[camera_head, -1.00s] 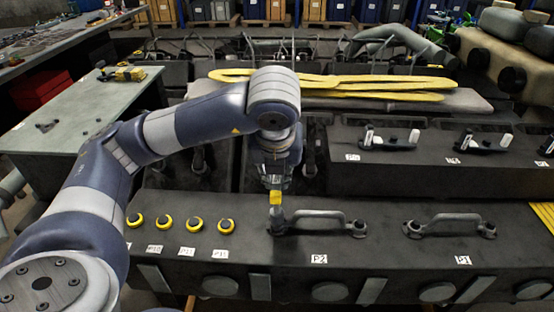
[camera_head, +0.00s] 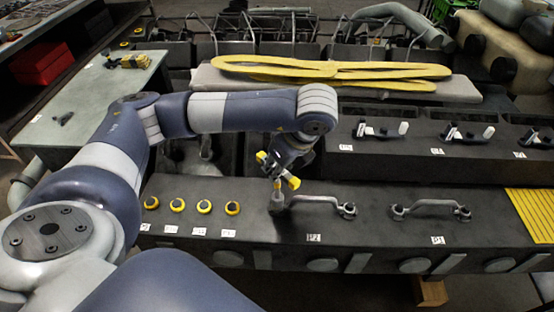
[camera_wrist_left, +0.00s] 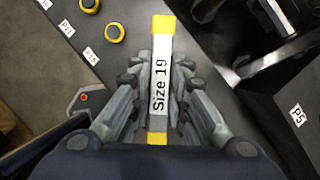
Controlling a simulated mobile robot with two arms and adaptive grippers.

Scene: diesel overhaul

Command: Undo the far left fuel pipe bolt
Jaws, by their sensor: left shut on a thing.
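My left gripper (camera_head: 278,168) is shut on a wrench (camera_wrist_left: 160,85) with yellow ends and a white label reading "Size 19". In the head view the wrench (camera_head: 293,183) lies crosswise above the far left bolt (camera_head: 277,206), at the left end of the fuel pipe marked P2 (camera_head: 320,199). The lower end of the tool is at or just above that bolt; the exact contact is hard to tell. A second fuel pipe (camera_head: 430,206), marked P1, lies to the right. My right gripper is not in view.
Several yellow-ringed caps (camera_head: 204,206) stand left of the bolt. Yellow slings (camera_head: 330,70) lie on a grey pad behind. Small clamped parts (camera_head: 380,130) sit on the raised block at right. A workbench (camera_head: 90,95) stands at the left.

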